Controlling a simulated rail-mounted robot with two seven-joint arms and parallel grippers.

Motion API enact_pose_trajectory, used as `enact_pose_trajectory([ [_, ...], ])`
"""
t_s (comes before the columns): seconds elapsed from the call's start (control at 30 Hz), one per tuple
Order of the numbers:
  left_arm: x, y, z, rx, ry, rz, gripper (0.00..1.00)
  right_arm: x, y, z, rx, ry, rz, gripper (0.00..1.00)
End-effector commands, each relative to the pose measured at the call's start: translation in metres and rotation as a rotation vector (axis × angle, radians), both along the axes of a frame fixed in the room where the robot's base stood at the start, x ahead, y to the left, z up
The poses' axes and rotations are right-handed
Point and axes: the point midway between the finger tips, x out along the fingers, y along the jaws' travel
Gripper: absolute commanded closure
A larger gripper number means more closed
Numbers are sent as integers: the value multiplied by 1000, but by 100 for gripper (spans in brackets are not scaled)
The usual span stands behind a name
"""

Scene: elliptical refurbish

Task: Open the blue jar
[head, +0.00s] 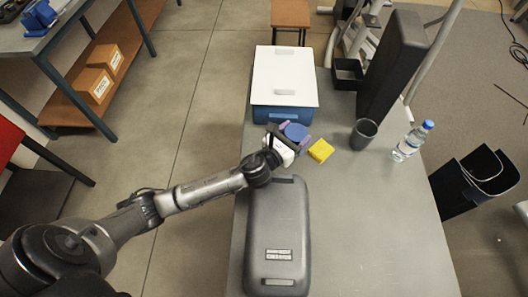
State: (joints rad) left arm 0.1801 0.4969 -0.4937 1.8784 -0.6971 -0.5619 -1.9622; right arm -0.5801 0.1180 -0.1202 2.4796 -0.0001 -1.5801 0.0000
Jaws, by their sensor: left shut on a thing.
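The blue jar (295,132) stands on the grey table, seen from above with its round blue top showing. My left gripper (289,137) reaches in from the left and is shut on the blue jar, its fingers on either side of the top. The arm and gripper hide part of the jar's near side. I cannot tell whether the lid is loose. My right gripper is not in view.
A blue box with a white lid (284,76) stands behind the jar. A yellow block (321,150), dark cup (363,133) and water bottle (412,141) are to the right. A grey case (277,235) lies in front. The table's right front (375,235) is clear.

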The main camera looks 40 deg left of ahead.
Motion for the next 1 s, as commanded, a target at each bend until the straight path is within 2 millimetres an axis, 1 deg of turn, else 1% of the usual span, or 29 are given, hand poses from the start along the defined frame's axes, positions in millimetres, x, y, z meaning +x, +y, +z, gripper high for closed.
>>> enact_pose_trajectory([
  [0.03,0,2,-6,-1,-1,6,96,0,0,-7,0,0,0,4],
  [0.17,1,11,-15,1,0,18,96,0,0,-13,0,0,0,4],
  [0.23,1,20,-22,3,1,21,96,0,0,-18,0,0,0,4],
  [0.5,0,75,-56,2,2,22,96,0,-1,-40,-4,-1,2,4],
  [0.7,-1,106,-74,2,0,20,96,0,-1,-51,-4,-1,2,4],
  [0.83,-1,118,-79,0,1,19,96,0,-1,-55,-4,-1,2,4],
  [1.0,-1,123,-81,0,0,18,96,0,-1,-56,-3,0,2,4],
])
